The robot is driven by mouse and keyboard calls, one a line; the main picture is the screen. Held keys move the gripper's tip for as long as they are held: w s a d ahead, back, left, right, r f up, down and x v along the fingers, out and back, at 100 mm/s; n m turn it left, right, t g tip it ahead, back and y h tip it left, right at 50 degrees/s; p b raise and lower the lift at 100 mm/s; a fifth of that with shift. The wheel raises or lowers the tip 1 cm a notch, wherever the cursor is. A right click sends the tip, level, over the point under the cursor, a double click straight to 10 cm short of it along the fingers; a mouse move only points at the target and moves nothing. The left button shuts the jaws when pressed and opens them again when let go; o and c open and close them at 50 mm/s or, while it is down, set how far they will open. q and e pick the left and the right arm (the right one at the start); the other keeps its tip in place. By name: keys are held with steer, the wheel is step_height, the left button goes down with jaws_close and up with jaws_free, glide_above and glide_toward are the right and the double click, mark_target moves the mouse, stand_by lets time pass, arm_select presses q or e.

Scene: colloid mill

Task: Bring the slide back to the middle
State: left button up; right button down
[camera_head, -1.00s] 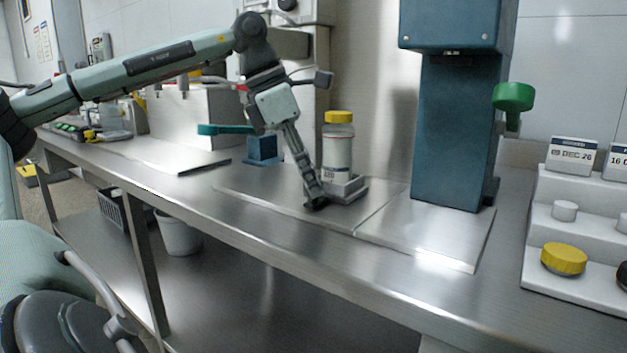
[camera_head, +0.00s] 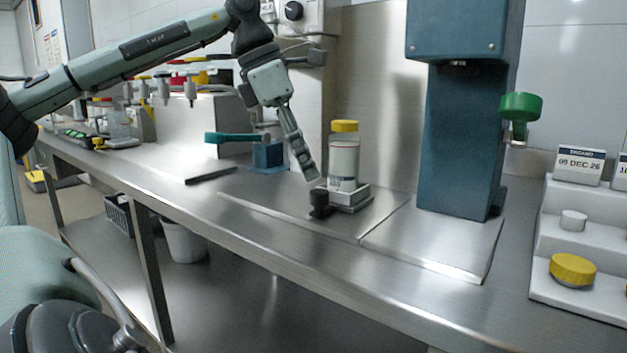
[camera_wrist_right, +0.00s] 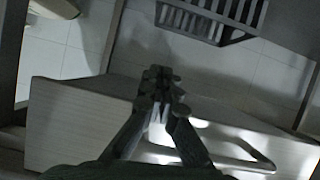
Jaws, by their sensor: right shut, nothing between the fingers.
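The slide is a small grey carriage (camera_head: 352,198) with a black knob (camera_head: 320,203) at its front left. It sits on a flat metal plate (camera_head: 265,195), right of that plate's middle and left of the blue machine column (camera_head: 455,140). A white jar (camera_head: 344,160) with a yellow lid stands upright on the carriage. My left gripper (camera_head: 311,177) points down just above the knob, with a small gap between them. Its fingers overlap from this side, so I cannot tell their opening. My right gripper (camera_wrist_right: 160,78) is shut and empty in the right wrist view, away from the slide.
A blue block (camera_head: 268,154) with a teal handle (camera_head: 230,138) stands left of the plate. A green knob (camera_head: 520,106) sticks out right of the column. A white stepped stand (camera_head: 570,245) with a yellow cap (camera_head: 572,270) is at right. The front bench strip is clear.

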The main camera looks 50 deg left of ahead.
arm_select(q)
steer(key=v, duration=0.7)
steer(key=shift+r, duration=0.2)
